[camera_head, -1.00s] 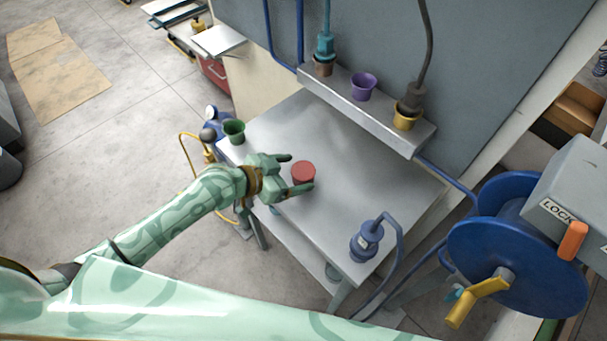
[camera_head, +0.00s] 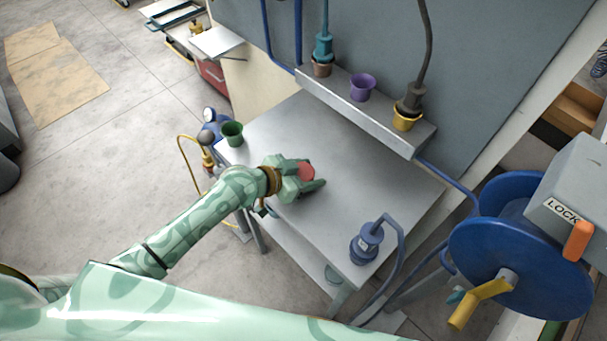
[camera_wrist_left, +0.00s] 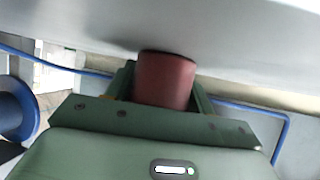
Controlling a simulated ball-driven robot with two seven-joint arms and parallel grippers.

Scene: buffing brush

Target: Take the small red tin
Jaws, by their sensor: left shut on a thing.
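The small red tin (camera_head: 306,172) stands on the grey metal table (camera_head: 372,178), left of its middle. In the head view my left gripper (camera_head: 309,175) has its two fingers on either side of the tin and is shut on it. The left wrist view shows the tin (camera_wrist_left: 164,80) between the green fingers, near the grey table surface. The fingers hide part of its sides. My right gripper does not show in either view.
A green cup (camera_head: 232,132) stands at the table's left corner. A blue plug with a cable (camera_head: 366,243) is at the front right. A shelf (camera_head: 340,98) at the back holds a purple cup (camera_head: 363,87) and a yellow cup (camera_head: 406,118). A blue reel (camera_head: 515,250) stands right.

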